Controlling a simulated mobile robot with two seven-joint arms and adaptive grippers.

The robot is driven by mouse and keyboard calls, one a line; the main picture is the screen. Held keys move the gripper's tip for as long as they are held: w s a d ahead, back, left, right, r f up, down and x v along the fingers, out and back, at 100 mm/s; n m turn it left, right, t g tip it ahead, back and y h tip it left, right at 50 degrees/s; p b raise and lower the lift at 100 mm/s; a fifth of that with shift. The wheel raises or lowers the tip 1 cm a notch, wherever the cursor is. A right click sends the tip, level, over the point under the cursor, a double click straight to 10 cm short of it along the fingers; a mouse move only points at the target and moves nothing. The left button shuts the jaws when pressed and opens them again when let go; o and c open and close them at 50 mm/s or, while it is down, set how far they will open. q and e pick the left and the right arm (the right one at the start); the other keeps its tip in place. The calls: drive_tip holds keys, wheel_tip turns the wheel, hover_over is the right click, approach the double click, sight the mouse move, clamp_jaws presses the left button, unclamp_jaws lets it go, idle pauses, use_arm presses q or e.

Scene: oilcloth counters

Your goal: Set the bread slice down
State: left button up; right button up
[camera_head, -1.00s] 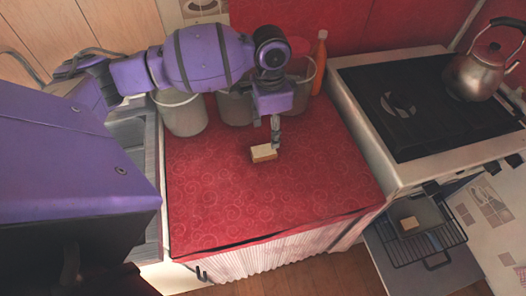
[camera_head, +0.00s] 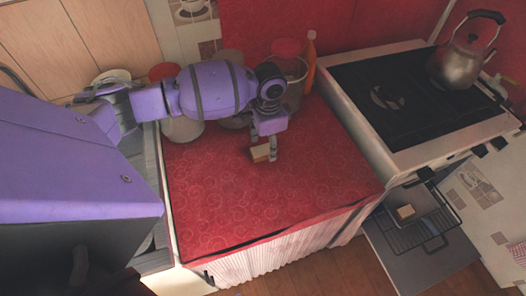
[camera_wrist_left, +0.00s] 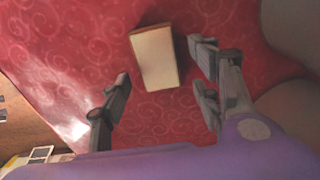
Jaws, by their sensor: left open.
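A small pale bread slice (camera_head: 260,153) with a brown edge lies on the red patterned counter (camera_head: 230,200). My left gripper (camera_head: 264,150) is open above the counter, its fingers close around the slice in the head view. In the left wrist view, the slice (camera_wrist_left: 155,57) shows just beyond and between the spread fingertips of the left gripper (camera_wrist_left: 160,62). My right gripper is in neither view.
Several canisters (camera_head: 182,128) and an orange bottle (camera_head: 310,62) stand along the back of the counter. To the right is a stove (camera_head: 400,100) with a metal kettle (camera_head: 460,62). Below it, a similar bread piece (camera_head: 405,211) sits on the pulled-out oven rack (camera_head: 425,236). The counter's front is clear.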

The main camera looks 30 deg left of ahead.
use_arm(q)
drive_tip(key=shift+f, duration=0.65)
drive_tip(key=c, duration=1.1)
drive_tip(key=shift+r, duration=0.1)
